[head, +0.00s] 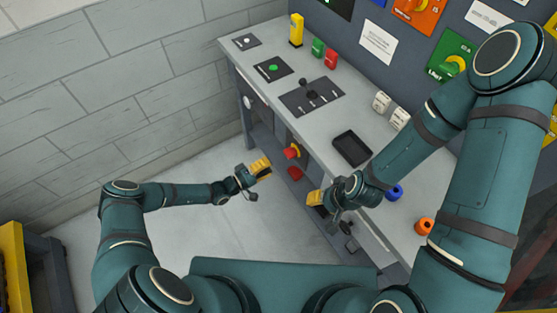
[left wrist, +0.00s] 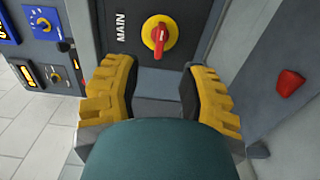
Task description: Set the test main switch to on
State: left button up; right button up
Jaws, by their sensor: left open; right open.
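The main switch (left wrist: 158,36) is a red rotary handle on a round yellow plate, beside the lettering MAIN, in the left wrist view. Its handle runs roughly up and down in that picture; its on and off marks cannot be read. It also shows on the bench's front in the head view (head: 291,151). My left gripper (head: 260,166) is open and empty, a short way in front of the switch. Its yellow fingers (left wrist: 160,80) stand on either side, apart from the handle. My right gripper (head: 316,198) is open, near the bench's front edge, farther right.
A red part (head: 295,173) sits below the switch. The bench top (head: 365,113) carries a joystick panel (head: 312,96), a dark tray (head: 352,148) and several small blocks. The floor left of the bench is clear.

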pick_arm(q)
jog(key=v, duration=0.2)
jog(key=shift+s+a, duration=0.2)
jog(key=shift+a, duration=0.05)
dwell(0.4)
jog(key=s+d+m+g+y+b, duration=0.1)
jog(key=s+d+m+g+y, duration=0.2)
jog(key=s+g, duration=0.35)
jog(key=s+d+m+g+y+b, duration=0.1)
jog(key=s+d+m+g+y, duration=0.1)
jog(key=s+g, duration=0.5)
jog(key=s+a+r+t+y+b, duration=0.1)
jog(key=s+a+r+t+y, duration=0.3)
jog(key=r, duration=0.5)
jog(key=shift+s+a+r+t+y+b, duration=0.2)
jog(key=shift+a+r+t+y+b, duration=0.25)
jog(key=shift+a+y, duration=0.4)
dwell(0.9)
